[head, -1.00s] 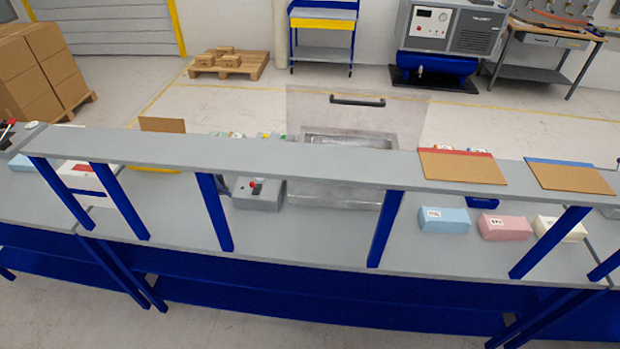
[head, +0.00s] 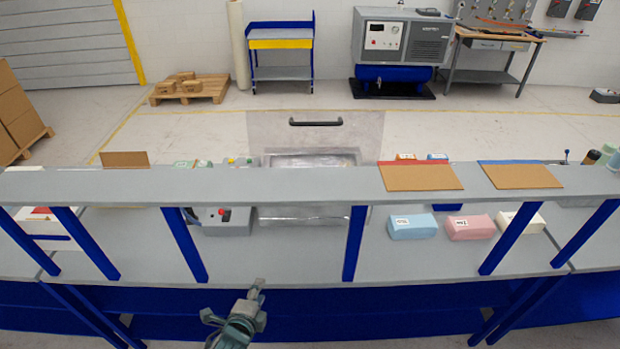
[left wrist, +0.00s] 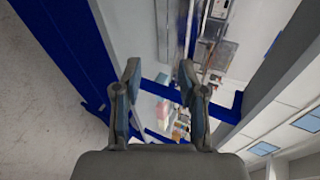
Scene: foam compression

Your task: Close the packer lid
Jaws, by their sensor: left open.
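The packer (head: 303,216) stands on the bench behind the grey raised shelf, which hides part of it. Its clear lid (head: 358,135) stands up and open at the back, with a dark handle (head: 316,122) near its top edge. My left gripper (head: 236,302) is in front of the bench's near edge, below and left of the packer, well apart from the lid. In the left wrist view my left gripper (left wrist: 158,80) has its two fingers spread with nothing between them. My right gripper is not in view.
The grey shelf (head: 330,185) on blue posts runs across between me and the packer. A control box with a red button (head: 222,218) stands left of the packer. Blue, pink (head: 469,227) and white foam blocks lie to the right. Cardboard sheets (head: 420,177) lie on the shelf.

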